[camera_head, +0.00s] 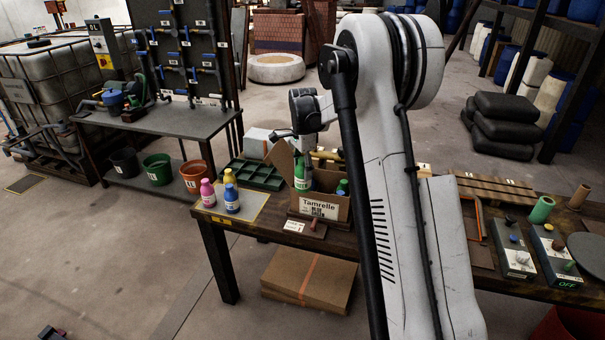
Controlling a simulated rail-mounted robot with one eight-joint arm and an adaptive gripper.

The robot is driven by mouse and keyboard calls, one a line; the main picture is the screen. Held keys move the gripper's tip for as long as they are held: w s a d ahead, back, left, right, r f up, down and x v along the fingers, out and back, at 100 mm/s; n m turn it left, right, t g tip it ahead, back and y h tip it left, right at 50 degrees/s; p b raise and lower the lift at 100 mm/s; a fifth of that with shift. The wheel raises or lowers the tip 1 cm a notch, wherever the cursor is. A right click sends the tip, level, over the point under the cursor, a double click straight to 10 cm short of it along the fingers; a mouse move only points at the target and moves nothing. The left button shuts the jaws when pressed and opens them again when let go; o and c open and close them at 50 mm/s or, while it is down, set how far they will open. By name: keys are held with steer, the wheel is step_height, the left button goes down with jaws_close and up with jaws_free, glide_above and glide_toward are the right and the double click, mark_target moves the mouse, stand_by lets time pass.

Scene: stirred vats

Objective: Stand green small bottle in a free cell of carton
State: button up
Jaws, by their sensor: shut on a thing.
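The carton (319,208), printed "Tamrelle", stands open on the table with a flap raised at its left. A green bottle (302,176) with a white label is upright at the carton's left side, its lower part hidden by the front wall. My gripper (301,153) is above the carton, shut on this green bottle; its fingers are small and partly hidden by the flap. Whether the bottle touches the carton floor cannot be told. Another green bottle top (342,187) shows at the carton's right, partly hidden by my arm.
Pink (208,192), yellow (229,178) and blue (232,199) bottles stand on a marked mat left of the carton. A green crate (250,175) is behind them. A small card (294,226) lies in front. Control boxes (512,248) stand at right.

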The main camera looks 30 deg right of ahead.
steer(key=w+d+p, duration=0.2)
steer(key=w+d, duration=0.2)
steer(key=w, duration=0.3)
steer(key=shift+a+f, duration=0.1)
steer(key=shift+f, duration=0.1)
stand_by(0.5)
steer(key=shift+f+b, duration=0.65)
steer(key=shift+f, duration=0.05)
steer(key=shift+f, duration=0.15)
steer(key=shift+f+b, duration=0.95)
steer(key=shift+f, duration=0.3)
steer(key=shift+f, duration=0.2)
steer(key=shift+f+b, duration=0.75)
steer(key=shift+f, duration=0.15)
steer(key=shift+f+b, duration=0.65)
steer(key=shift+f, duration=0.05)
